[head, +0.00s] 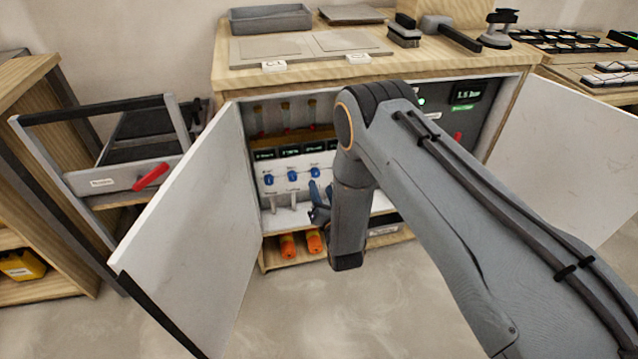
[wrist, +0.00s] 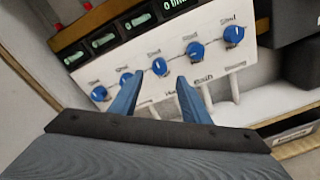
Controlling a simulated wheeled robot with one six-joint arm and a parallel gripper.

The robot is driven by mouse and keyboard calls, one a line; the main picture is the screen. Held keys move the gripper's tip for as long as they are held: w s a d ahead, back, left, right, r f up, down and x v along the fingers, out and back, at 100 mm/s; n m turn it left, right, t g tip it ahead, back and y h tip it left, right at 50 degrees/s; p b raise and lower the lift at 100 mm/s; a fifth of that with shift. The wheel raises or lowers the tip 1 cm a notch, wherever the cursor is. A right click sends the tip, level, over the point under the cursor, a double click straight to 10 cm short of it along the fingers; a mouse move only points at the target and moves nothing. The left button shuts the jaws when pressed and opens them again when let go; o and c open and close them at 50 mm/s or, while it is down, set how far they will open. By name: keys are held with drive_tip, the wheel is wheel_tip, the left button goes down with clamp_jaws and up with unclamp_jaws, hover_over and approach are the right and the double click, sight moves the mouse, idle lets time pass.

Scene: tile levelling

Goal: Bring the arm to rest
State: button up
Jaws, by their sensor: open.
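My gripper (wrist: 168,95) is open and empty in the wrist view, its two blue fingers spread apart. They point toward a white panel (wrist: 175,62) with a row of several blue knobs and pale levers below them. In the head view my gripper (head: 321,200) shows partly beside my arm's wrist link, in front of the same panel in the open cabinet (head: 245,245). I cannot tell whether a finger touches the panel. My arm reaches in from the lower right and hides part of the cabinet's inside.
The cabinet doors stand open, a left door (head: 190,240) and a right door (head: 570,150), flanking my arm. Orange cylinders (head: 288,246) lie on the lower shelf. The countertop holds a grey tray (head: 271,19), flat tiles and a mallet (head: 452,33). The floor in front is clear.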

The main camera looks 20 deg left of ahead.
drive_tip(key=shift+v, duration=0.9)
